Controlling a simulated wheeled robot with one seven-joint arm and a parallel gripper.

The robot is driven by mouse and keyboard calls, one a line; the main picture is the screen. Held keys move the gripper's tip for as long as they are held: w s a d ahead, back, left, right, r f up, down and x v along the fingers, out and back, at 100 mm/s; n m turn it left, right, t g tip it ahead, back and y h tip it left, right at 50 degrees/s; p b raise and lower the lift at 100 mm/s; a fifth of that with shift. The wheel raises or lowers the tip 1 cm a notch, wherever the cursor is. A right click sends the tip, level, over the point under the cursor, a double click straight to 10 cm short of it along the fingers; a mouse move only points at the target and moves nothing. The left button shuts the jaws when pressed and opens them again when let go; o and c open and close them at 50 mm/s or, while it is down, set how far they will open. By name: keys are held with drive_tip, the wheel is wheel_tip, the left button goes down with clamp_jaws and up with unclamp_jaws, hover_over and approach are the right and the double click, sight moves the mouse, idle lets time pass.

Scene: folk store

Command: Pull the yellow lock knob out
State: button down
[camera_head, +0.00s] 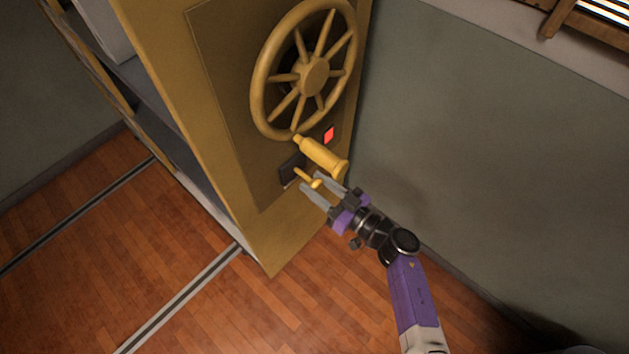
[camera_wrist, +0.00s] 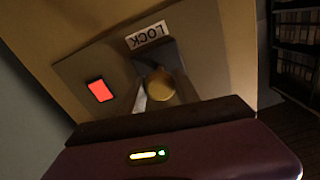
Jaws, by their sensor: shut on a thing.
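The yellow lock knob (camera_head: 301,174) sticks out of a dark plate (camera_head: 288,169) low on the front of a yellow-brown cabinet. Its round end (camera_wrist: 162,86) shows in the wrist view under a label reading LOCK (camera_wrist: 148,35). My gripper (camera_head: 311,180) is at the knob, one finger on each side, shut on it. In the wrist view one grey finger (camera_wrist: 140,98) lies at the knob's left; the other finger is hard to make out. My gripper body hides the area below the knob.
A large yellow spoked wheel (camera_head: 314,74) is above the knob. Its thick yellow handle (camera_head: 322,156) projects close above my fingers. A red lit square (camera_head: 329,134) is beside it. A grey wall (camera_head: 500,140) is at right; floor rails (camera_head: 180,298) run at left.

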drive_tip(key=c, duration=0.9)
unclamp_jaws()
drive_tip(key=shift+s+d, duration=0.1)
drive_tip(key=shift+d, duration=0.05)
drive_tip(key=p+v, duration=0.1)
drive_tip(key=v, duration=0.7)
